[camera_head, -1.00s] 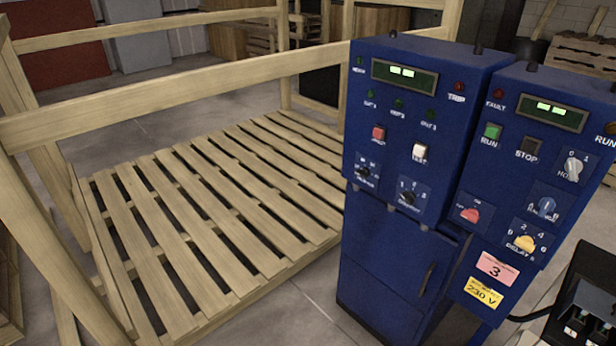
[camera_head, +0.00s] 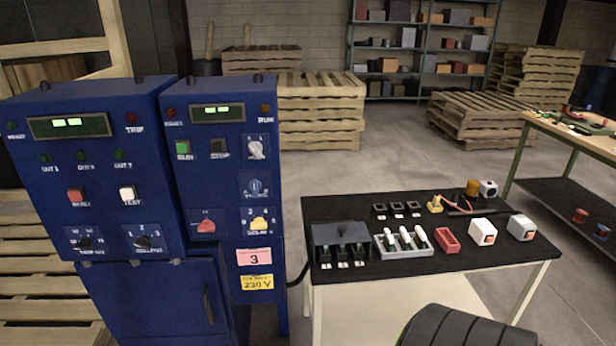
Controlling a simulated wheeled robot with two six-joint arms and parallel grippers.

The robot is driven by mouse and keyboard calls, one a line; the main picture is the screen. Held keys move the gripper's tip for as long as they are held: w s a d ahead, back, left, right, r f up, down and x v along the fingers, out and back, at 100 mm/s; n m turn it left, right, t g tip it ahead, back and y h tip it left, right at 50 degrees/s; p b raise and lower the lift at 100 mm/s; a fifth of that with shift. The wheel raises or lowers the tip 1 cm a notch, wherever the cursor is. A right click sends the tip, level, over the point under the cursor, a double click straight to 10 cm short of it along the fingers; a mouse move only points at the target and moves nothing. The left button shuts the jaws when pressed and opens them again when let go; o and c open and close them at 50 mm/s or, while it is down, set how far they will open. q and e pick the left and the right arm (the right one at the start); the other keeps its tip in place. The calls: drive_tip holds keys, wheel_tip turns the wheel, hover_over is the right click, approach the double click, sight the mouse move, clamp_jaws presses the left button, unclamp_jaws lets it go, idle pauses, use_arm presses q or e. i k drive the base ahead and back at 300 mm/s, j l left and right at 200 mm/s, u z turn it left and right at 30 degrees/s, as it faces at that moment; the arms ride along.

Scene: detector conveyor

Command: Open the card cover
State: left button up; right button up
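Two blue control cabinets stand side by side at the left. The left cabinet (camera_head: 150,222) has a lit display, red and white buttons and two dark knobs. Below them is a flat blue door panel (camera_head: 150,295) with a dark vertical handle (camera_head: 208,303); it looks closed. The right cabinet (camera_head: 220,262) has a display, a green button, several knobs, and pink and yellow labels. I cannot tell for certain which part is the card cover. Neither of my grippers is in view.
Pallets (camera_head: 320,112) and a shelf (camera_head: 425,50) stand behind. Open floor (camera_head: 385,165) lies between.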

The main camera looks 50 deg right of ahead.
sight(340, 238)
drive_tip(key=z, duration=1.9)
